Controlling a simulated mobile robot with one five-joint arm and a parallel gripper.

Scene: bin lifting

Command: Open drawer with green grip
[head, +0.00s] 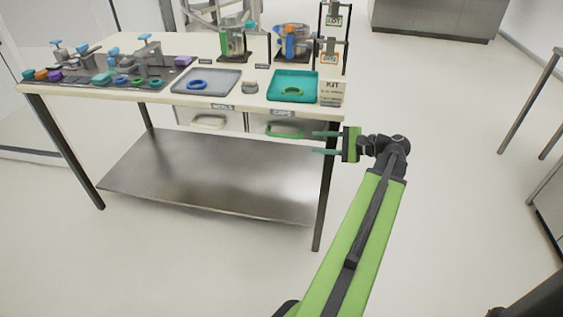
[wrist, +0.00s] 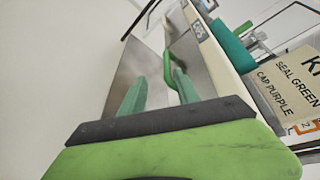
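The drawer with the green grip (head: 285,131) is under the tabletop on the right, below the "CAPS" label (head: 283,113). Its front looks closed. My gripper (head: 318,142) is open and empty, to the right of the grip, with its two fingers pointing left towards it. A gap shows between the fingertips and the grip in the head view. In the wrist view the green grip (wrist: 168,68) lies just beyond the fingertips, nearer the right finger. I cannot tell the exact depth between them.
A drawer with a pale grip (head: 208,122) is to the left, under the grey tray (head: 206,82). A teal tray (head: 293,85) and a kit card (head: 332,92) stand above. The table's front right leg (head: 325,195) is close below my gripper. A metal shelf (head: 210,172) lies lower.

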